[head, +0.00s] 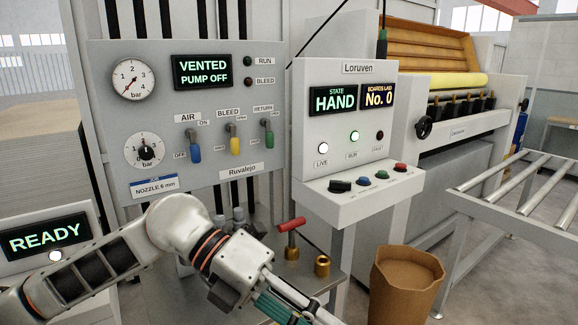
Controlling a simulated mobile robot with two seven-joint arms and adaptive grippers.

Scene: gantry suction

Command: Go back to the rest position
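My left arm comes in from the lower left and bends down past the front of the panel. My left gripper (290,311) is at the bottom edge, partly cut off, above or in front of a grey metal shelf. Its fingertips do not show, so I cannot tell if it is open or holding something. My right gripper is out of view. The grey Ruvalejo panel (225,113) has blue, yellow and green levers; its display (202,72) reads VENTED, PUMP OFF. The Loruven console (333,150) reads HAND and No. 0, with live and run lamps lit.
A red-handled valve (290,226) and brass fittings (322,265) stand on the shelf close to my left wrist. A READY box (45,238) is at left. A brown bin (405,285) and a roller conveyor (520,190) are at right. Floor shows between bin and conveyor.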

